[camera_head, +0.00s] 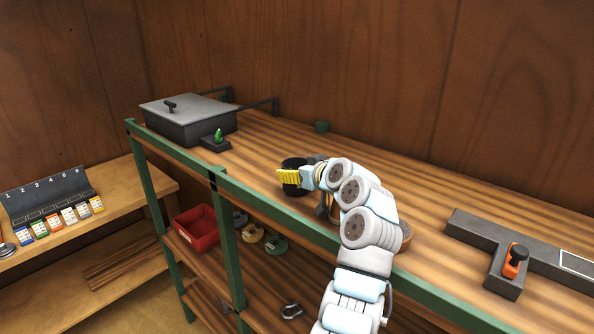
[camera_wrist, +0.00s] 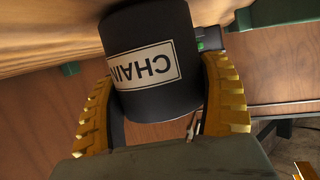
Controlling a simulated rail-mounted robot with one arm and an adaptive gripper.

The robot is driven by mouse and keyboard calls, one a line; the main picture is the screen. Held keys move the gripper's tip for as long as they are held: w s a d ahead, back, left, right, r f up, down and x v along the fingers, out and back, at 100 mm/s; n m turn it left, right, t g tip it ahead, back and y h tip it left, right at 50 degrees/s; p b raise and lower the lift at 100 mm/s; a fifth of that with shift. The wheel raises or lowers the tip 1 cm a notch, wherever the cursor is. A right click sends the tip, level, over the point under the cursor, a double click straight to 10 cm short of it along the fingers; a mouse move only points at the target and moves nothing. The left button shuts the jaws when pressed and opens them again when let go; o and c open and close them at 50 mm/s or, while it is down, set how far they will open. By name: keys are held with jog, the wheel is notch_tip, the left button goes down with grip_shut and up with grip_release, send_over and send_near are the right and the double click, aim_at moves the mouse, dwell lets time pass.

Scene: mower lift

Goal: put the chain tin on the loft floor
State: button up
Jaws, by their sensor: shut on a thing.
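The chain tin (camera_wrist: 150,98) is a dark cylinder with a pale label reading CHAIN, upside down in the wrist view. My gripper (camera_head: 291,177) is shut on it, with a yellow finger on either side in the wrist view. In the head view the dark tin (camera_head: 293,188) shows partly behind the near yellow finger, over the middle of the upper wooden deck (camera_head: 265,150). This deck looks like the loft floor. I cannot tell whether the tin's base touches the deck.
A grey lidded box (camera_head: 190,120) and a small block with a green handle (camera_head: 217,140) stand at the deck's left. A dark rail with an orange-handled latch (camera_head: 514,262) lies at right. A green frame rail (camera_head: 290,220) edges the front. A red bin (camera_head: 197,229) sits below.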

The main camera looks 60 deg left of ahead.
jog(key=shift+f, duration=0.1)
jog(key=shift+f, duration=0.15)
jog(key=o, duration=1.2)
jog(key=shift+c, duration=0.2)
jog(key=b+v, duration=0.2)
jog(key=v, duration=1)
